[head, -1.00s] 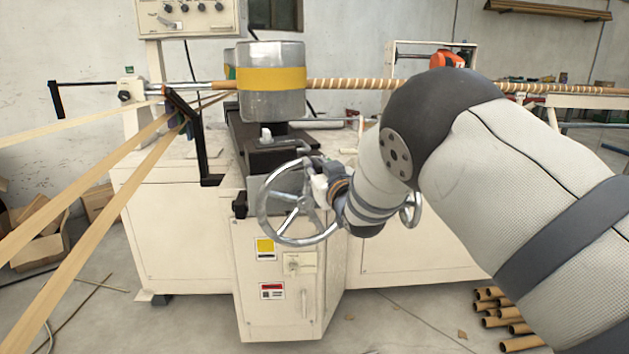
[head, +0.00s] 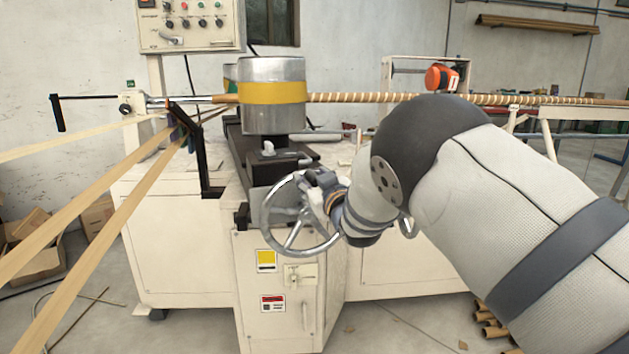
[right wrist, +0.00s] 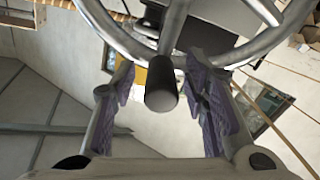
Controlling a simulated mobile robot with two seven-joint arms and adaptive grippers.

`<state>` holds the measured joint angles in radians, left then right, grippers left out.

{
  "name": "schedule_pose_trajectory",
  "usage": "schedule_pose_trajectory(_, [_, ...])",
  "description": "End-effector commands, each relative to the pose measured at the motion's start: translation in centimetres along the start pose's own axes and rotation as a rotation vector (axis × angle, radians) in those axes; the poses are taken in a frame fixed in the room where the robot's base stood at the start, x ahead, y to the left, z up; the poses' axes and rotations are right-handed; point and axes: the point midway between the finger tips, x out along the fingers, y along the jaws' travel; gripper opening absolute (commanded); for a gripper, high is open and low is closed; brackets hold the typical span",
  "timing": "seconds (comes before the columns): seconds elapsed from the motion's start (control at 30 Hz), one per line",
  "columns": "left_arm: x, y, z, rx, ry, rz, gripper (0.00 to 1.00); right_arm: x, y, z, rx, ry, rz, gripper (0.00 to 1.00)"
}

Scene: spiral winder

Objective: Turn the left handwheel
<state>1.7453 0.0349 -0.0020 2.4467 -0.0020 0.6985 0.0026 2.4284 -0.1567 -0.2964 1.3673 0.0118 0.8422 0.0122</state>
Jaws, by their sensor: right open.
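The left handwheel (head: 265,225) is a shiny metal wheel with spokes on the front of the cream machine. My right gripper (head: 314,178) is at the upper right part of its rim in the head view. In the right wrist view the wheel's curved rim (right wrist: 105,22) crosses the top, and its dark cylindrical handle (right wrist: 161,92) points toward the camera. The open right gripper (right wrist: 160,80) has one purple-padded finger on each side of this handle, with gaps between. The rim's right part is partly hidden by my gripper in the head view. My left gripper is not in view.
A second handwheel (head: 407,226) shows partly behind my right arm. A metal drum with a yellow band (head: 272,93) stands above the left wheel. A black bracket (head: 205,165) and tan strips (head: 95,207) are to the left.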

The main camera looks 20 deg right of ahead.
Motion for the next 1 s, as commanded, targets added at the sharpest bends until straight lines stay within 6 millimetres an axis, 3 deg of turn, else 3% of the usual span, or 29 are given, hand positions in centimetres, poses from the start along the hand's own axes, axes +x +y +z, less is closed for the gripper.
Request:
schedule_pose_trajectory(0.17, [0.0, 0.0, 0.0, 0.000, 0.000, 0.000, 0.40, -1.9, 0.0, 0.0, 0.000, -0.002, 0.000, 0.41])
schedule_pose_trajectory(0.4, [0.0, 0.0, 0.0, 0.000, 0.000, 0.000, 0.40, -8.0, 0.0, 0.0, 0.000, -0.003, -0.001, 0.41])
schedule_pose_trajectory(0.6, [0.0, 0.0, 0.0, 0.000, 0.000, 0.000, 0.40, -11.4, 0.0, 0.0, 0.000, 0.000, 0.000, 0.41])
schedule_pose_trajectory(1.0, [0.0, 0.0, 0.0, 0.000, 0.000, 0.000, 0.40, -12.0, 0.0, 0.0, 0.000, 0.001, 0.000, 0.41])
